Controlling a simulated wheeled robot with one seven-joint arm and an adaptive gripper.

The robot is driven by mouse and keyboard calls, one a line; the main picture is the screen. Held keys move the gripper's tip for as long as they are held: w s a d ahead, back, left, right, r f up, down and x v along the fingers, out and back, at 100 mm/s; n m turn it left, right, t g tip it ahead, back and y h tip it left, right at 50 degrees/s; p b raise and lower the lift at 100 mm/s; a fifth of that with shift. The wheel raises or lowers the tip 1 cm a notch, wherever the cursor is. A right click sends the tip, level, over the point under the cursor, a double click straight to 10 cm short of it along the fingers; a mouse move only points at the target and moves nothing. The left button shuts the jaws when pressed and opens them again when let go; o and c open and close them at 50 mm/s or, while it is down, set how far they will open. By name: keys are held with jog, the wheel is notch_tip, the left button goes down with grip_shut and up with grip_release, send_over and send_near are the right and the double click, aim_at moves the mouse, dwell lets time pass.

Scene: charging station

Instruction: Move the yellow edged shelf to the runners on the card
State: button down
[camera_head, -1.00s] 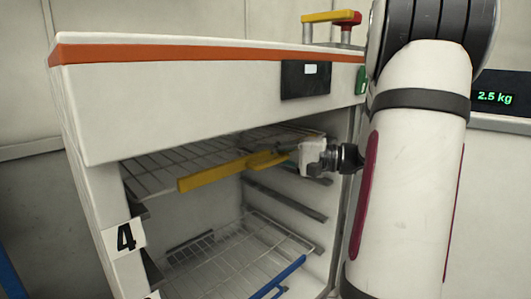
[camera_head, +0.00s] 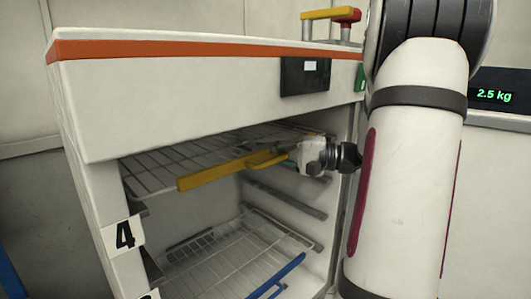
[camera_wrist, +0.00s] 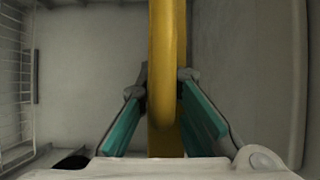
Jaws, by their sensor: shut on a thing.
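The yellow edged shelf (camera_head: 150,176) is a wire rack in the upper part of the open white cabinet, with a yellow front edge (camera_head: 212,176) and a raised yellow handle. My gripper (camera_head: 285,156) is shut on this yellow handle near its right end. In the wrist view the yellow handle (camera_wrist: 166,50) runs between the teal finger pads of my gripper (camera_wrist: 163,85). Left runners are mostly hidden.
A wire rack with a blue front edge (camera_head: 275,277) sits lower in the cabinet. Bare runners (camera_head: 285,197) show on the right inner wall between the racks. The cabinet's right front post (camera_head: 345,215) is close to my arm. A scale display (camera_head: 494,96) reads 2.5 kg at right.

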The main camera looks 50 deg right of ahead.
jog(key=c, duration=1.7)
grip_release()
jog(key=v, duration=1.2)
jog(key=s+p, duration=0.3)
jog(key=s, duration=0.5)
jog(key=shift+a, duration=0.2)
